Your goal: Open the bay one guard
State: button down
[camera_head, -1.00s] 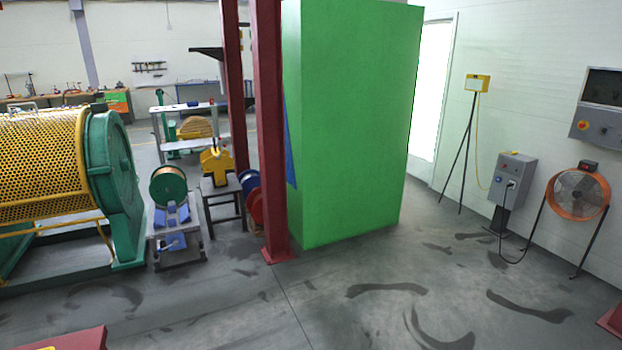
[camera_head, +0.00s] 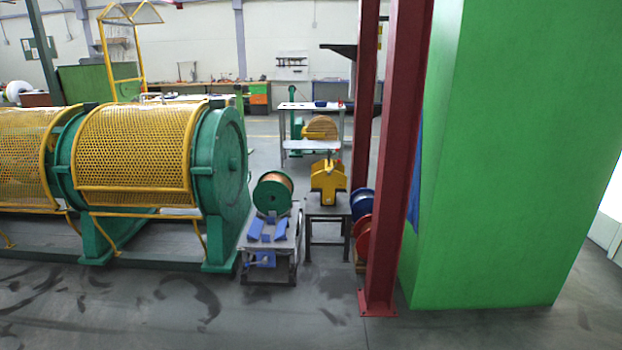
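The strander stands at the left in the head view, with green round end frames (camera_head: 222,165) and yellow perforated guards. One yellow mesh guard (camera_head: 135,150) covers the bay nearest the right end and looks shut. Another yellow guard (camera_head: 25,150) covers a bay further left and is cut by the picture edge. No label tells which is bay one. A yellow frame (camera_head: 120,50) rises behind the machine. My gripper is not in view.
A cart with a green spool (camera_head: 273,192) and a small table with a yellow device (camera_head: 327,180) stand right of the strander. A red column (camera_head: 395,170) and a tall green block (camera_head: 510,150) fill the right. The floor in front (camera_head: 180,305) is clear.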

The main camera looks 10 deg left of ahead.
aim_at(197, 105)
jog(key=i+j+u, duration=0.1)
jog(key=i+u, duration=0.15)
jog(key=i, duration=0.35)
jog(key=i+u, duration=0.25)
jog(key=i, duration=0.3)
jog(key=i+l+u, duration=0.3)
jog(key=i, duration=0.25)
jog(key=i+j+u, duration=0.25)
jog(key=i+u, duration=0.15)
jog(key=i+j+u, duration=0.1)
jog(key=i+u, duration=0.3)
jog(key=i, duration=0.2)
jog(key=i+u, duration=0.4)
jog(key=i+l+u, duration=0.4)
jog(key=i, duration=0.15)
jog(key=i+u, duration=0.35)
jog(key=i, duration=0.55)
